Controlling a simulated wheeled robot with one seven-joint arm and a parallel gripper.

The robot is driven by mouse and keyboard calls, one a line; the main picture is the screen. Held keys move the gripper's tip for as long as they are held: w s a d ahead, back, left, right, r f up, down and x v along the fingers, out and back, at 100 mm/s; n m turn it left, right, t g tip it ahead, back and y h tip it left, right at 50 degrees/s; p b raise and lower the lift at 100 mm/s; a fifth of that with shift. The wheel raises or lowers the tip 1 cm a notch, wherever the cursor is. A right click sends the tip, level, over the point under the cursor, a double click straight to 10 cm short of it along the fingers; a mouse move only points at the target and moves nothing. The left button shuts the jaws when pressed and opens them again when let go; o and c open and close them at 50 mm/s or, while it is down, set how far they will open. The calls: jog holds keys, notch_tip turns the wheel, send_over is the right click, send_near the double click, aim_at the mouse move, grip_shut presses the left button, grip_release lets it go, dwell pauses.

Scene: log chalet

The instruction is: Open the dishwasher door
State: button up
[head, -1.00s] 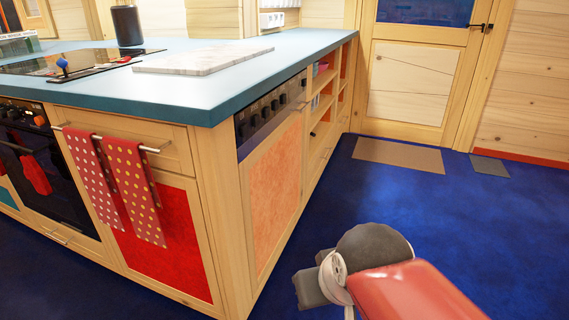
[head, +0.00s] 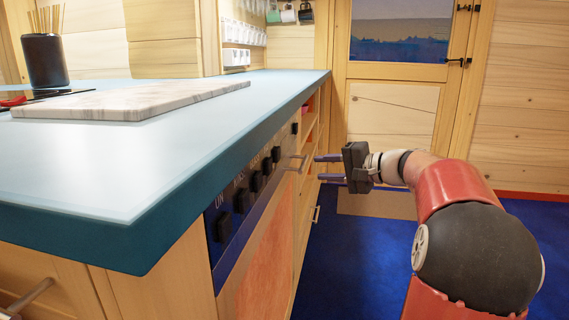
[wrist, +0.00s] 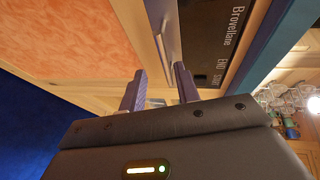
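The dishwasher's dark control panel (head: 228,215) with black knobs is set under the counter edge in the head view. Its shut door (head: 265,270) has an orange panel in a wood frame; the door also fills the upper left of the wrist view (wrist: 70,45). A thin metal bar handle (head: 297,161) sticks out at the panel's far end. My gripper (head: 317,168) is open and empty, just right of the handle and pointing at it. In the wrist view, the handle (wrist: 162,48) lies just ahead of the gap between my fingertips (wrist: 159,72), apparently apart from them.
The blue countertop (head: 150,150) overhangs the front and carries a marble board (head: 130,100). Open shelves and a drawer handle (head: 315,214) are beyond the dishwasher. A wooden door (head: 395,110) stands at the back. Blue floor to the right is clear around my arm.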

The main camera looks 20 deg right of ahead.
aim_at(304, 161)
jog(key=shift+t, duration=0.3)
jog(key=x, duration=0.5)
jog(key=d+x, duration=0.1)
jog(key=x, duration=0.1)
jog(key=shift+w+a+r, duration=0.1)
jog(key=shift+w+r, duration=0.1)
jog(key=shift+w, duration=0.4)
jog(key=shift+c, duration=0.4)
grip_shut()
